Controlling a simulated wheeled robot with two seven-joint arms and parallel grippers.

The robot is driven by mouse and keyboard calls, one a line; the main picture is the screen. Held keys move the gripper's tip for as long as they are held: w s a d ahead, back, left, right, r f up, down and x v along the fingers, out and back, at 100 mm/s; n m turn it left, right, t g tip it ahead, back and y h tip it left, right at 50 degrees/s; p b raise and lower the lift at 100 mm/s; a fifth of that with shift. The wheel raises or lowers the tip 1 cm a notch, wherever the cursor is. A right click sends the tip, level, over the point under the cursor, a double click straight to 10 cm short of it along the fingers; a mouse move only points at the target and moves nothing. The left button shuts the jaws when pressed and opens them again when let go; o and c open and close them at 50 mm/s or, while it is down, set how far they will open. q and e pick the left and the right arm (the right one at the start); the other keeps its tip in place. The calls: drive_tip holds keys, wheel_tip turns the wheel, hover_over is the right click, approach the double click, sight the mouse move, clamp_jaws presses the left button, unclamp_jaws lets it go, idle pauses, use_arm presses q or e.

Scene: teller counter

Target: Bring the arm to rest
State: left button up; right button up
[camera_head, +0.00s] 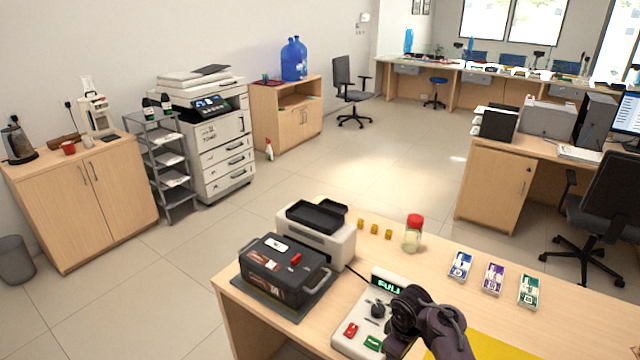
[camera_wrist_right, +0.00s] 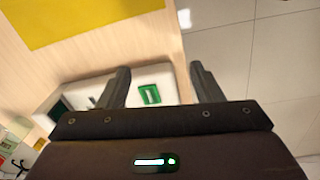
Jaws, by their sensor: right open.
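My right arm (camera_head: 432,322) enters the head view from the bottom, over the right side of the white control box (camera_head: 352,322). In the right wrist view my right gripper (camera_wrist_right: 160,78) is open, with its two dark fingers spread apart and nothing between them. Beyond the fingers lie the white control box and its green button (camera_wrist_right: 150,94). The fingertips are hard to make out in the head view. My left gripper is in neither view.
A dark cash case (camera_head: 280,268) and a white machine (camera_head: 318,235) stand left of the control box. A red-lidded jar (camera_head: 413,234), yellow blocks (camera_head: 374,229) and banded note bundles (camera_head: 493,277) lie behind. A yellow mat (camera_head: 490,346) is at right; the counter edge is near.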

drive_tip(key=s+r+m+t, duration=0.1)
drive_tip(key=s+r+m, duration=0.4)
drive_tip(key=s, duration=0.7)
drive_tip(key=s+r+m+t, duration=0.2)
drive_tip(key=s+r, duration=0.4)
drive_tip(key=s, duration=0.7)
wheel_tip(320, 180, down, 33)
drive_tip(key=s+g+b, duration=0.2)
drive_tip(key=b, duration=0.1)
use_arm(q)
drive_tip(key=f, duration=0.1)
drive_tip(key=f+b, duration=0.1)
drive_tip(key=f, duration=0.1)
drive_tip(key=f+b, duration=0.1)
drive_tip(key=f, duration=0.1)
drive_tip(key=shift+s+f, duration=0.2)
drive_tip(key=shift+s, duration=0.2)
use_arm(e)
drive_tip(key=s+d+f, duration=0.2)
drive_tip(key=s+f, duration=0.7)
drive_tip(key=f, duration=0.1)
drive_tip(key=s+d+f, duration=0.2)
drive_tip(key=s+f, duration=0.8)
drive_tip(key=shift+g, duration=0.4)
